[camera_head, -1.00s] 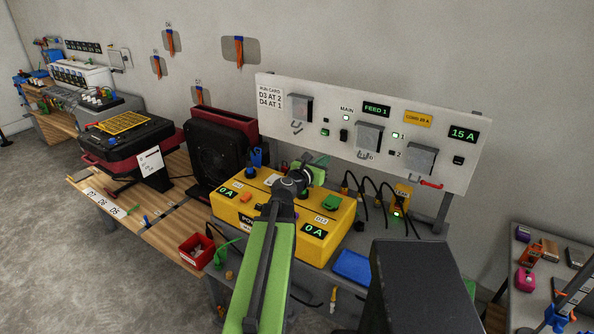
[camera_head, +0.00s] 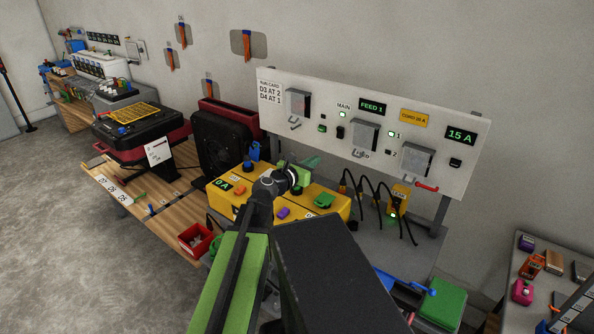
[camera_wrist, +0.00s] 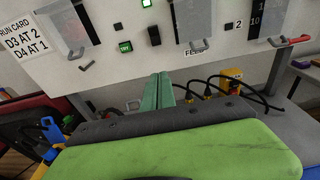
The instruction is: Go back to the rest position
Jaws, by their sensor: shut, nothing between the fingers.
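My gripper (camera_head: 311,163) is at the end of my green arm, above the back of the yellow power box (camera_head: 225,196) and in front of the white panel (camera_head: 300,77). In the wrist view its two green fingers (camera_wrist: 158,88) are together with nothing between them, pointing toward the lower part of the panel. My arm hides part of the yellow box, and its right display is not visible.
A black fan (camera_head: 218,148) stands left of the box. A red bin (camera_head: 196,240) sits at the bench's front edge. Black cables (camera_head: 372,195) loop below the panel to a yellow plug unit (camera_head: 397,200). A side table (camera_head: 540,285) with small items is at right.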

